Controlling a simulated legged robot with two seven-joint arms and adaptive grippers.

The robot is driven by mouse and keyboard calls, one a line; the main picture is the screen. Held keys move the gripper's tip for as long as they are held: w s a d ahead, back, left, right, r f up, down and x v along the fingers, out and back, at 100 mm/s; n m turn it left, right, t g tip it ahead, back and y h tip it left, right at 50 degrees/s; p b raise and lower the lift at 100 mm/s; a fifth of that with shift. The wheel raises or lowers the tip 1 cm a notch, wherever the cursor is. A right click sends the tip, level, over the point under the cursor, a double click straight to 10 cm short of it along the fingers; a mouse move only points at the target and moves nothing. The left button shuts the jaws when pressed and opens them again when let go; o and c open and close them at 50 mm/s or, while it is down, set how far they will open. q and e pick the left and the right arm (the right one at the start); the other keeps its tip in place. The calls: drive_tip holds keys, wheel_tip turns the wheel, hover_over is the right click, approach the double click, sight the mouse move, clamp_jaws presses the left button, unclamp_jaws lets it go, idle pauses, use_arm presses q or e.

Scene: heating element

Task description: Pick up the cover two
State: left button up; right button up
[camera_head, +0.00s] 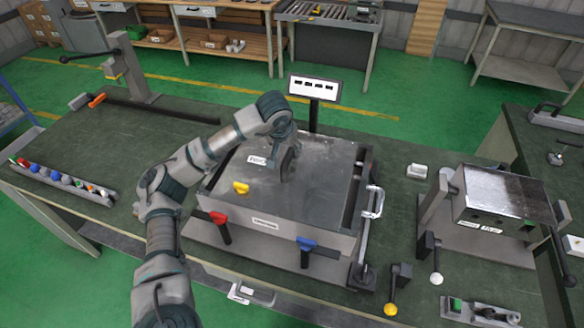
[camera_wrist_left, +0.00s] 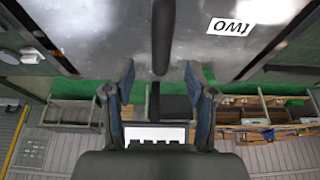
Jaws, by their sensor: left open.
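The cover two is the flat grey metal lid on top of the box in the head view (camera_head: 325,175), with a white label (camera_head: 257,160). In the left wrist view the cover (camera_wrist_left: 100,30) fills the top, and its label (camera_wrist_left: 231,26) reads TWO upside down. My left gripper (camera_head: 287,170) is over the cover. In its wrist view the fingers (camera_wrist_left: 158,80) are spread, with the bar's end between or just beyond the tips; contact is unclear. My right gripper is not in view.
A display on a post (camera_head: 314,87) stands behind the box. Yellow (camera_head: 241,187), red (camera_head: 218,218) and blue (camera_head: 306,243) knobs are on and before it. A metal block on a stand (camera_head: 500,195) is at right. The table's left part (camera_head: 90,140) is largely clear.

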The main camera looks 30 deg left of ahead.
sight(288, 154)
use_arm(q)
drive_tip(key=shift+w+a+f, duration=0.15)
drive_tip(key=shift+a+f, duration=0.2)
drive_tip(key=shift+f, duration=0.15)
drive_tip(key=shift+w+a+f, duration=0.15)
drive_tip(key=shift+a+f, duration=0.15)
drive_tip(key=shift+f, duration=0.2)
drive_tip(key=x, duration=0.3)
drive_tip(key=d+x, duration=0.1)
drive_tip(key=shift+w+a+f, duration=0.1)
drive_tip(key=shift+w+f, duration=0.05)
drive_tip(key=shift+w, duration=0.25)
drive_tip(key=shift+f, duration=0.1)
drive_tip(key=c, duration=0.9)
drive_tip(key=shift+a, duration=0.15)
clamp_jaws()
